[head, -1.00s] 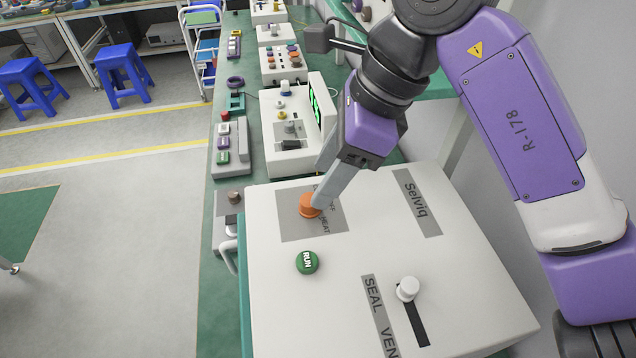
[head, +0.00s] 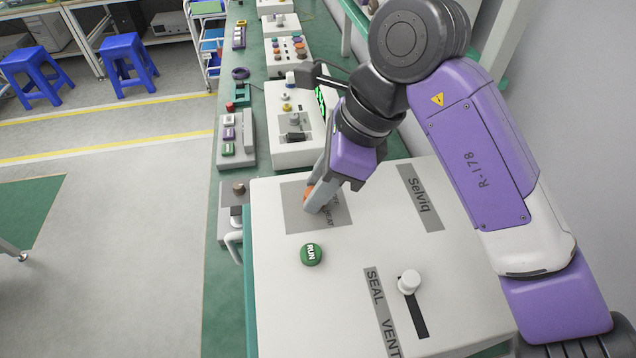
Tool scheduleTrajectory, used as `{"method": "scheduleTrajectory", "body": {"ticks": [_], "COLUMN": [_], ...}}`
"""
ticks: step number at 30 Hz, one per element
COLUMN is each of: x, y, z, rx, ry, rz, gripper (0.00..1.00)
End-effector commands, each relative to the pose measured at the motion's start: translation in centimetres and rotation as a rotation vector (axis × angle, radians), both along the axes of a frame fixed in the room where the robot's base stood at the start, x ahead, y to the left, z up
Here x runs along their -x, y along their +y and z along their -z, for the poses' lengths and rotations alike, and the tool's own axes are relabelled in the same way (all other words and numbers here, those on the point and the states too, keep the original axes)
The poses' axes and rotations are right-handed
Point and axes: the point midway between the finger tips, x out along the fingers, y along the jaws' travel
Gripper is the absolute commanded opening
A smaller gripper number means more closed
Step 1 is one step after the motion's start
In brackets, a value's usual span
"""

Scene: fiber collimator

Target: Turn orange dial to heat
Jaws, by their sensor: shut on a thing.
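The orange dial (head: 309,192) sits on a grey label plate (head: 296,217) on top of the white box marked Selviq (head: 445,260). My gripper (head: 315,200) reaches down to it from above and is shut on it. A finger covers most of the dial and part of the plate's lettering, of which the end of HEAT shows to the right. Which way the dial points is hidden.
A green RUN button (head: 311,254) and a white slider knob (head: 409,281) with SEAL and VENT markings stand on the same box. Other panels line the green bench (head: 257,48) behind. A grey wall is at the right.

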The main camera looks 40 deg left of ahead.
Motion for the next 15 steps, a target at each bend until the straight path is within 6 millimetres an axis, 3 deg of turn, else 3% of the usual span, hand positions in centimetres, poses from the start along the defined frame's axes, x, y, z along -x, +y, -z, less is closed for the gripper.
{"method": "scheduleTrajectory", "body": {"ticks": [15], "x": [0.04], "y": [-0.15], "z": [0.23], "rx": [0.0], "ry": [-0.002], "rz": [0.145], "gripper": [0.0]}}
